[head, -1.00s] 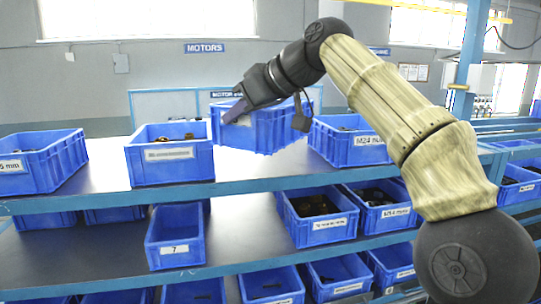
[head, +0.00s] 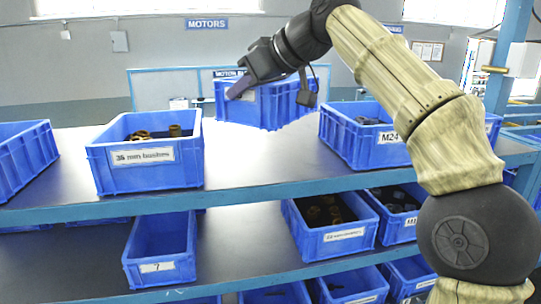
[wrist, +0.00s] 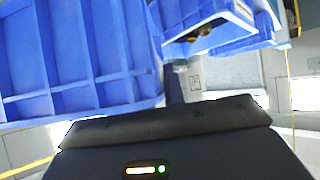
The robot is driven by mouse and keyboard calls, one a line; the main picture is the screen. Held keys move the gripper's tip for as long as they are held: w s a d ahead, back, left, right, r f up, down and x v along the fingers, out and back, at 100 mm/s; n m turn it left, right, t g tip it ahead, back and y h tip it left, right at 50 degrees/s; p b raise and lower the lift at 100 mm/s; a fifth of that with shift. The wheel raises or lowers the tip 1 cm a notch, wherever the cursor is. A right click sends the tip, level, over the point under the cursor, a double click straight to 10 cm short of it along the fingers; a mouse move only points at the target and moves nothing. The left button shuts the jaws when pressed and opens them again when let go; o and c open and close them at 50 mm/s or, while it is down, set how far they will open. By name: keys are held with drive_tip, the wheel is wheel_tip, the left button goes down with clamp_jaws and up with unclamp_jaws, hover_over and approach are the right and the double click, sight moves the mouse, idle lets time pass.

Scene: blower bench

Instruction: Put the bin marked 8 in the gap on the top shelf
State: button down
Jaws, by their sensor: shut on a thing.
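My gripper (head: 240,88) is shut on a blue bin (head: 268,108) and holds it up behind the gap in the top shelf's row. The bin looks about level; its label is mostly covered by my fingers, so I cannot read its number. In the wrist view a large ribbed blue wall (wrist: 80,60) fills the left, probably the held bin.
Another blue bin (head: 22,165) stands at the far left of the top shelf. The lower shelf holds an empty bin marked 7 (head: 160,255) and filled bins (head: 325,228). A blue post (head: 510,55) rises at the right.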

drive_tip(key=shift+s+d, duration=0.15)
drive_tip(key=shift+s, duration=0.25)
drive_tip(key=shift+s+d+f, duration=0.1)
drive_tip(key=shift+f, duration=0.25)
wheel_tip(320, 180, down, 5)
drive_tip(key=shift+f+b, duration=0.15)
drive_tip(key=shift+b, duration=0.6)
drive_tip(key=shift+w, duration=0.2)
drive_tip(key=shift+f, duration=0.15)
